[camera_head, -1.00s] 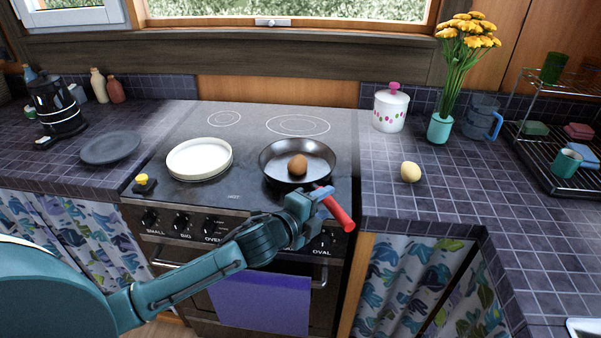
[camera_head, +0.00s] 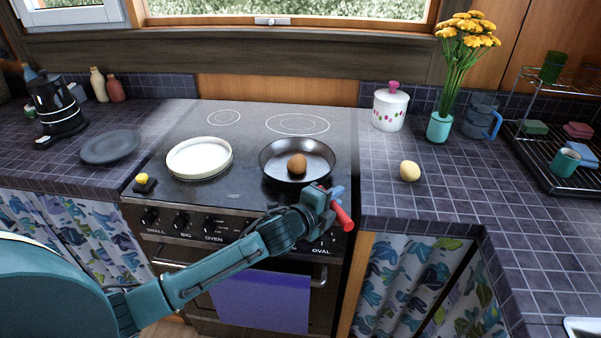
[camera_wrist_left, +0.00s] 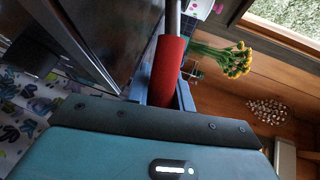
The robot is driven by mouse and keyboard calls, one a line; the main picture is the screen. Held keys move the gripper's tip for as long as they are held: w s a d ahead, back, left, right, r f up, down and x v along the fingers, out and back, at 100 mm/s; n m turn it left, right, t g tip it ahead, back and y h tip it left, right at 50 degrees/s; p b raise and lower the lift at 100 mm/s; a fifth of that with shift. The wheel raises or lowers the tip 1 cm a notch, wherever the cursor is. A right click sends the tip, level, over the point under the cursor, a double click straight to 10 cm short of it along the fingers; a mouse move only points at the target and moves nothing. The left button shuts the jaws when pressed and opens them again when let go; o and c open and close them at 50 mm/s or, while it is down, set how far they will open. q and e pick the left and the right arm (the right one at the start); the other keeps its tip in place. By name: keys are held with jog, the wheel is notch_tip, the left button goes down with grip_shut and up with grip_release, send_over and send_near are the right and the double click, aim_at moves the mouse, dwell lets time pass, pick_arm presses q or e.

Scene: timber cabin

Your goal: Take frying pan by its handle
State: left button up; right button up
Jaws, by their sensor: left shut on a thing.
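The black frying pan (camera_head: 275,163) sits on the front right of the stove top with a brown egg (camera_head: 297,164) in it. Its red handle (camera_head: 342,217) points toward the front right, past the stove's front edge. My left gripper (camera_head: 335,197) is shut on the red handle, and the handle's end sticks out beyond it. In the left wrist view the red handle (camera_wrist_left: 168,68) lies between the blue fingers, with the grey metal shaft above it. Part of the handle is hidden by the gripper in the head view. My right gripper is not in view.
A white dish (camera_head: 199,158) stands on the stove left of the pan. A pale round item (camera_head: 409,171) lies on the right counter, near a white lidded jar (camera_head: 390,108). A purple towel (camera_head: 262,301) hangs on the oven front (camera_head: 196,286).

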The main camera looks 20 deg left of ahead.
pick_arm(q)
grip_shut()
